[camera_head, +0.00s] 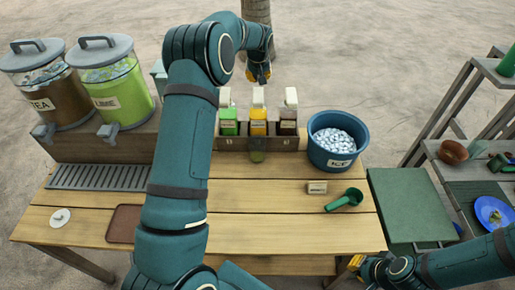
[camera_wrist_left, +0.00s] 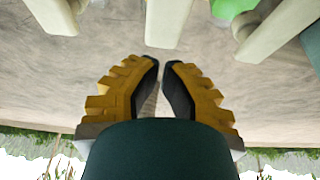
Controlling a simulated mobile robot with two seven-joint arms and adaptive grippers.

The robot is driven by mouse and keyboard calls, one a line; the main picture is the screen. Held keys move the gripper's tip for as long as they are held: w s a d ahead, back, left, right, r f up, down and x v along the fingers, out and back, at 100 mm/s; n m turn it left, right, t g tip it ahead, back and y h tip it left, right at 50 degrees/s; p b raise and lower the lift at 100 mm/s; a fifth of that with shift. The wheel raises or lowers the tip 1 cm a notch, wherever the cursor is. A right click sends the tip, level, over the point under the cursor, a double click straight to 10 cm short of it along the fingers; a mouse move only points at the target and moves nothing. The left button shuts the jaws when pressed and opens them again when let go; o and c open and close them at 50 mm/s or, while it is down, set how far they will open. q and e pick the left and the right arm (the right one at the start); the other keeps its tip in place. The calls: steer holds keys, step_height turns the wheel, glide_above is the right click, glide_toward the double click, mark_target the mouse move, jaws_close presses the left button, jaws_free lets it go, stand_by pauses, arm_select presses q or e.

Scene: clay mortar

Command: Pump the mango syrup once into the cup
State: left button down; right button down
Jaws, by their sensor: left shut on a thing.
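The mango syrup bottle (camera_head: 258,128) is the yellow-orange one in the middle of a wooden rack, with a pale pump head (camera_head: 258,96) on top. The cup (camera_head: 257,156) seems to be the small clear vessel directly in front of it. My left gripper (camera_head: 261,74) hangs above the pump heads, apart from them in the head view. In the left wrist view its fingers (camera_wrist_left: 160,64) are closed to a narrow gap, pointing towards the middle pale pump (camera_wrist_left: 166,22); I make out nothing between them. My right gripper (camera_head: 356,263) is low beside the table's front right edge, its opening unclear.
A green syrup bottle (camera_head: 228,128) and a dark one (camera_head: 288,128) flank the mango bottle. A blue ice bucket (camera_head: 320,150) stands to the right, with a green scoop (camera_head: 345,200) in front. Tea (camera_head: 50,88) and lime (camera_head: 112,85) dispensers stand at the left.

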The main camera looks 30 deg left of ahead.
arm_select(q)
step_height(320, 180, up, 5)
steer(key=p, duration=0.2)
steer(key=shift+f+p, duration=0.15)
steer(key=shift+p, duration=0.15)
